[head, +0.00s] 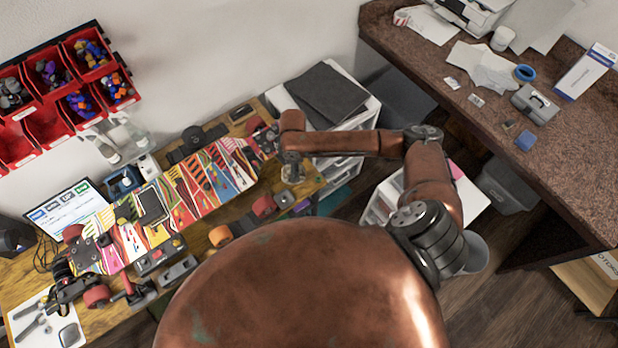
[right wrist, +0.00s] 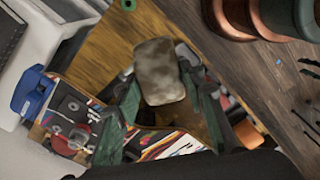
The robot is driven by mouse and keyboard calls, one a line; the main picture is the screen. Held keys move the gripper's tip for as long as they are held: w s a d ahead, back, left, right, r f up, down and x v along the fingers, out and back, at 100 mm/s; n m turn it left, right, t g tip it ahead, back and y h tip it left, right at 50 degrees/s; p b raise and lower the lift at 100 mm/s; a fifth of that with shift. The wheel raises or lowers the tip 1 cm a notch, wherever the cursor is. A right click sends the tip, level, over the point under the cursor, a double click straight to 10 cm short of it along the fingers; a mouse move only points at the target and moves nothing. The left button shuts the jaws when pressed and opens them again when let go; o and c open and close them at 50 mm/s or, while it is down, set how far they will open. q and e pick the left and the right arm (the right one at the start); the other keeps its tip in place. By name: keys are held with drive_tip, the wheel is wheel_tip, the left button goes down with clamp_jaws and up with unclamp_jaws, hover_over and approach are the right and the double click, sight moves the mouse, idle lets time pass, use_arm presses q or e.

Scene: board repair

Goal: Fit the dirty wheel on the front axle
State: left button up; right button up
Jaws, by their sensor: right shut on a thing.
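My right gripper (head: 291,163) is beside the right end of the colourful skateboard deck (head: 190,192) in the head view. In the right wrist view my right gripper (right wrist: 160,90) is shut on the dirty wheel (right wrist: 160,70), a grey-brown, stained piece between the two fingers. The wheel is only a small pale patch under the gripper in the head view (head: 293,174). A truck with a red wheel (head: 255,124) is at the deck's right end, partly hidden by my gripper. I cannot tell whether the held wheel touches an axle. My left gripper is not in view.
The wooden bench (head: 215,240) carries a red wheel (head: 263,207), an orange wheel (head: 220,236) and several tools. A white drawer unit (head: 360,113) with a dark folder stands right of the bench. Red parts bins (head: 45,122) hang on the wall.

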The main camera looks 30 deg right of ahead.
use_arm(q)
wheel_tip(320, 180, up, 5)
drive_tip(key=p, duration=0.3)
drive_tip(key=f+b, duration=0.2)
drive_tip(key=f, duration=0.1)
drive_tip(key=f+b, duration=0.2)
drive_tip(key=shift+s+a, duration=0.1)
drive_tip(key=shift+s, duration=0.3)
use_arm(e)
drive_tip(key=s+d+f+n, duration=0.2)
drive_tip(key=s+f+n, duration=0.2)
drive_tip(key=f+n, duration=0.2)
wheel_tip(320, 180, down, 2)
drive_tip(key=shift+f, duration=0.25)
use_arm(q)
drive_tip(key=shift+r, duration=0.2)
use_arm(e)
drive_tip(key=shift+s+d, duration=0.1)
drive_tip(key=shift+d, duration=0.05)
use_arm(q)
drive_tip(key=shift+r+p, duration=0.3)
drive_tip(key=shift+p, duration=0.05)
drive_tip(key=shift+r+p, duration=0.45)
use_arm(e)
drive_tip(key=shift+d+r, duration=0.1)
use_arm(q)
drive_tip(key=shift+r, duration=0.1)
use_arm(e)
drive_tip(key=shift+w, duration=0.6)
